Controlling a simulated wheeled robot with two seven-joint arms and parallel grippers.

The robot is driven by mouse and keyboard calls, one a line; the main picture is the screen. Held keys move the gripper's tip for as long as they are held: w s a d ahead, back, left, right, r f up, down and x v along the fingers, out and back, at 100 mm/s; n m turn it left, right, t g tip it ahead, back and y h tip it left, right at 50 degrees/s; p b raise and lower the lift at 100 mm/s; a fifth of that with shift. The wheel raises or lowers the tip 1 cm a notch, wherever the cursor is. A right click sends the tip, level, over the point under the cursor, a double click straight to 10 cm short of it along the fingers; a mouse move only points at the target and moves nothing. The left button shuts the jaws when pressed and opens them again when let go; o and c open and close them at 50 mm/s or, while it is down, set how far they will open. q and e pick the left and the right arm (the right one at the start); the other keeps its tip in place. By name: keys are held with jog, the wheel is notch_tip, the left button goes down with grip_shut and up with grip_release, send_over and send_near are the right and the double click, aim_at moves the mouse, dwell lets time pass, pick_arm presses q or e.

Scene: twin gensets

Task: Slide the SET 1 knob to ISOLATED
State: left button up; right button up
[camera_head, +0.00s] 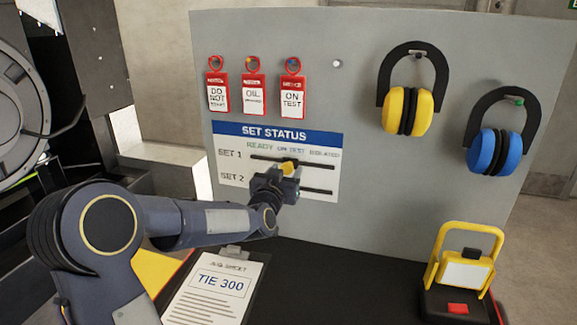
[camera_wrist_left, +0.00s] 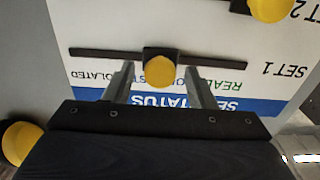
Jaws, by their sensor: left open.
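The SET STATUS board (camera_head: 229,193) is on the grey panel, with a slot for SET 1 and one for SET 2. The yellow SET 1 knob (camera_head: 287,168) sits near the middle of its slot, by ON TEST. In the left wrist view, which is upside down, this knob (camera_wrist_left: 160,71) lies between my fingers, with a gap on each side. My left gripper (camera_head: 282,178) is open at the board; its fingers also show in the wrist view (camera_wrist_left: 160,82). The SET 2 knob (camera_wrist_left: 271,8) shows at the wrist view's top right; my gripper hides it in the head view.
Red tags (camera_head: 252,98) hang above the board. Yellow earmuffs (camera_head: 393,109) and blue earmuffs (camera_head: 482,152) hang to its right. Below, a clipboard (camera_head: 213,291) and a yellow-framed device (camera_head: 466,270) are on the dark table (camera_head: 350,285). The panel right of the slots is clear.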

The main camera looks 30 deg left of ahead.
aim_at(326, 166)
pick_arm(q)
jog(key=shift+x, duration=1.1)
jog(key=shift+c, duration=0.2)
grip_shut()
jog(key=d, duration=0.3)
jog(key=w+d, duration=0.1)
jog(key=d, duration=0.2)
jog(key=w+d+p, duration=0.1)
jog(key=d, duration=0.2)
jog(key=shift+d, duration=0.1)
jog(key=shift+o, duration=0.2)
grip_release()
